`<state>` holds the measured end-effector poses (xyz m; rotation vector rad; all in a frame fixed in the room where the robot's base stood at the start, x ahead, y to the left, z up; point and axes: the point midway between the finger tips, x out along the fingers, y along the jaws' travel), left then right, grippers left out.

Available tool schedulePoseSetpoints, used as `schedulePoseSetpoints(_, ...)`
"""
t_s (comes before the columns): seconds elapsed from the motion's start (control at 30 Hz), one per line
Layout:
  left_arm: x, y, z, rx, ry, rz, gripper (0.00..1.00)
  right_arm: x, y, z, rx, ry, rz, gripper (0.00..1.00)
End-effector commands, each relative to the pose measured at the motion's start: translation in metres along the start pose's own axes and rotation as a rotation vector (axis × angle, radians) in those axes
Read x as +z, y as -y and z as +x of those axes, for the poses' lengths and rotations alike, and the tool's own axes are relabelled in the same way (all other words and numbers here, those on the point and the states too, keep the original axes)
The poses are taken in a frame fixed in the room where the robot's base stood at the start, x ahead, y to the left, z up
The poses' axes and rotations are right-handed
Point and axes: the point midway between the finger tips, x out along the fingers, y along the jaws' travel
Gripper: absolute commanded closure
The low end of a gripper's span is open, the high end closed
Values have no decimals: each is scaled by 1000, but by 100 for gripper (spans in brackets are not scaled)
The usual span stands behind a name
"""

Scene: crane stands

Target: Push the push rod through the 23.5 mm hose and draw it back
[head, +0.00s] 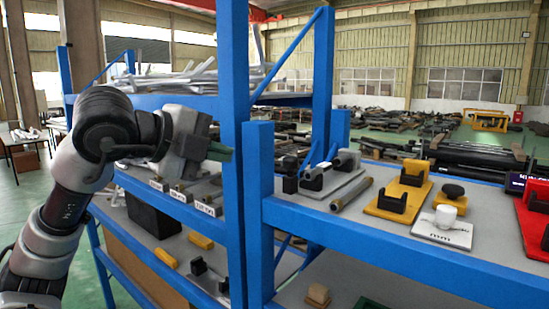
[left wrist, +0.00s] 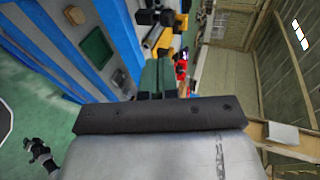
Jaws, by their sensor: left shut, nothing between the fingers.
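My left gripper (head: 222,153) is shut and empty, raised in front of the blue rack post at the left shelf. Small labelled pieces (head: 180,193) sit in a row on the left shelf, below the gripper. I cannot tell which item is the push rod or the 23.5 mm hose; the labels are too small to read. My right gripper is not in view.
Blue posts (head: 260,215) stand close by the gripper. The right shelf also carries a yellow plate with a black cradle (head: 402,198), a white plate with a round knob (head: 442,233) and a red holder (head: 535,220). A black box (head: 152,215) is on the lower left shelf.

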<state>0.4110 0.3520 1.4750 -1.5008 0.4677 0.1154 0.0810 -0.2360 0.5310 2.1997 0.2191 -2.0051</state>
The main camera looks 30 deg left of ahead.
Motion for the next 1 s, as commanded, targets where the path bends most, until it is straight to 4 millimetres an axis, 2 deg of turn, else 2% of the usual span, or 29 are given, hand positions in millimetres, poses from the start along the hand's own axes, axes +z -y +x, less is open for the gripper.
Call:
schedulePoseSetpoints(0.3, -2, 3, 67, 6, -9, 0, 100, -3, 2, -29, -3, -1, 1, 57)
schedulePoseSetpoints(0.4, -2, 3, 87, 5, -8, 1, 100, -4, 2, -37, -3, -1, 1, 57)
schedulePoseSetpoints(0.5, -2, 10, 101, 3, -8, 0, 100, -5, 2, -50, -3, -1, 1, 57)
schedulePoseSetpoints(0.7, -2, 12, 119, 2, -7, 1, 100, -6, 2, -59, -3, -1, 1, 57)
schedulePoseSetpoints(1.0, -2, 11, 123, 0, -6, 3, 100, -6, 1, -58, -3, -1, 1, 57)
